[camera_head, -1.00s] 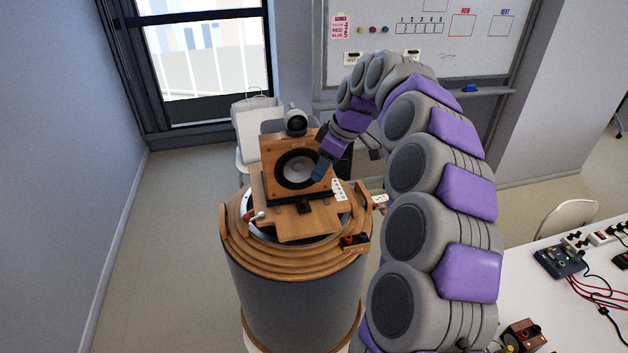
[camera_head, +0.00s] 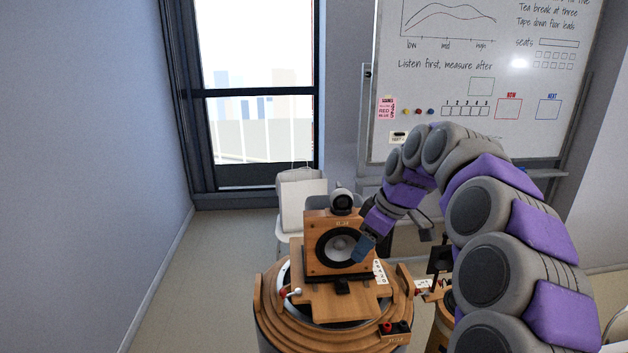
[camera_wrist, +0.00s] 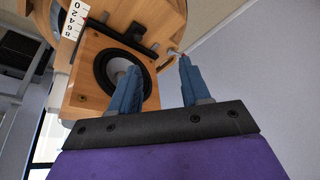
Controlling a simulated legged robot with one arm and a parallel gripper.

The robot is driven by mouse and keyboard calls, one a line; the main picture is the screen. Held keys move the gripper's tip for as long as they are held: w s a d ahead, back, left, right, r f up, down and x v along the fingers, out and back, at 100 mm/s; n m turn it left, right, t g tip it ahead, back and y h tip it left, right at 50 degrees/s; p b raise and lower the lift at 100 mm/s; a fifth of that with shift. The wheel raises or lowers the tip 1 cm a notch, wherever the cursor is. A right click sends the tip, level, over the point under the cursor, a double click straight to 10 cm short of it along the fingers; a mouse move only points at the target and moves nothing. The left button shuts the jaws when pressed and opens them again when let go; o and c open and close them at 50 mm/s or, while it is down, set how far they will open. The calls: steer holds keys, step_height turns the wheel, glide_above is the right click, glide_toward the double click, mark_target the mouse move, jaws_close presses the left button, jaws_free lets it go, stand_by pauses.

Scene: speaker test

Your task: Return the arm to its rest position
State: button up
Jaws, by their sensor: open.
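My gripper (camera_head: 392,245) is at the end of my purple and grey arm, close to the right front of a wooden speaker (camera_head: 313,222). In the wrist view my gripper (camera_wrist: 160,78) has its two blue fingers apart with nothing held between them. The speaker (camera_wrist: 88,98) shows behind the left finger, with its dark round cone. The cone (camera_head: 340,246) is partly covered by a finger in the head view. I cannot tell whether the finger touches the speaker. My arm arches high and bends down toward the speaker.
The speaker stands on a round wooden turntable (camera_head: 268,310) with a red-and-white lever (camera_head: 290,292) at its left. A whiteboard (camera_head: 520,75) and a window (camera_head: 255,130) are behind. A chair with a white bag (camera_head: 303,200) stands behind the speaker. Floor at left is clear.

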steer(key=s+a+f+m+g+h+b, duration=0.1)
steer(key=s+a+f+m, duration=0.15)
steer(key=s, duration=0.75)
steer(key=s+a+f+m+g+b, duration=0.1)
steer(key=s+a+f, duration=0.25)
steer(key=s, duration=0.55)
steer(key=s+d+f+m+g+h+b, duration=0.1)
steer(key=s+f+m, duration=0.2)
steer(key=s+f, duration=0.3)
steer(key=s+d+f+m+h+b, duration=0.1)
steer(key=s+f, duration=0.5)
steer(key=s, duration=0.9)
steer(key=d+m, duration=0.1)
steer(key=m, duration=0.1)
steer(key=shift+m+g+h+b, duration=0.3)
steer(key=shift+m+g+b, duration=0.05)
steer(key=shift+g, duration=0.05)
